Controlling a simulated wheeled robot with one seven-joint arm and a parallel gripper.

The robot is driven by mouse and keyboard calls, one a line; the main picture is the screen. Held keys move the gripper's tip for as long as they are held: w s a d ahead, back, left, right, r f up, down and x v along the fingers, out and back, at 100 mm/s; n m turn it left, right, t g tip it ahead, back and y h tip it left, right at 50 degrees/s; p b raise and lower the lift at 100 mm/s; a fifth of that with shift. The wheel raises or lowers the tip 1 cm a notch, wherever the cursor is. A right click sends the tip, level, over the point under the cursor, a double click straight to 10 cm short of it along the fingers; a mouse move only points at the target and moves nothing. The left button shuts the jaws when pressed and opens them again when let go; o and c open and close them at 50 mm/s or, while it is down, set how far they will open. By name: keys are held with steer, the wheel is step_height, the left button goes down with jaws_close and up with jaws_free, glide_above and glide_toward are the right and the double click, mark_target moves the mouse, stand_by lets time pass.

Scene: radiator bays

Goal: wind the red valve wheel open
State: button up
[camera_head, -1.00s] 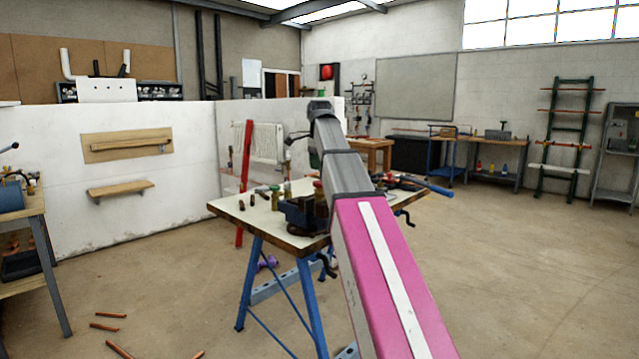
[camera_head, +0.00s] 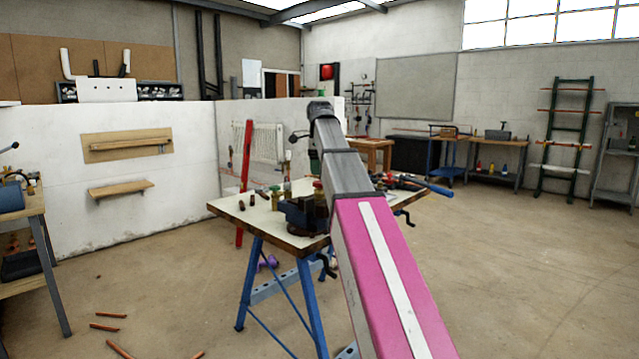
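A small red top (camera_head: 318,184) shows above the blue vise (camera_head: 305,212) on the workbench (camera_head: 240,212), just left of my arm. It may be the red valve wheel, but it is too small and partly covered to be sure. My pink and grey arm reaches forward over the bench and hides much of it. A dark part at its far end, probably my gripper (camera_head: 297,137), shows left of the arm above the bench. Its fingers are too small and hidden to tell whether they are open or touching anything.
A small green-topped fitting (camera_head: 275,192) and several dark pieces stand on the bench's left half. A red upright post (camera_head: 244,180) and a white radiator (camera_head: 268,143) are behind it. Copper pipes (camera_head: 118,349) lie on the floor at left. The floor at right is clear.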

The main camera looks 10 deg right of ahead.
mark_target(320, 184)
steer(key=shift+f, duration=2.4)
steer(key=shift+c, duration=0.3)
steer(key=c, duration=0.9)
steer(key=shift+c, duration=0.2)
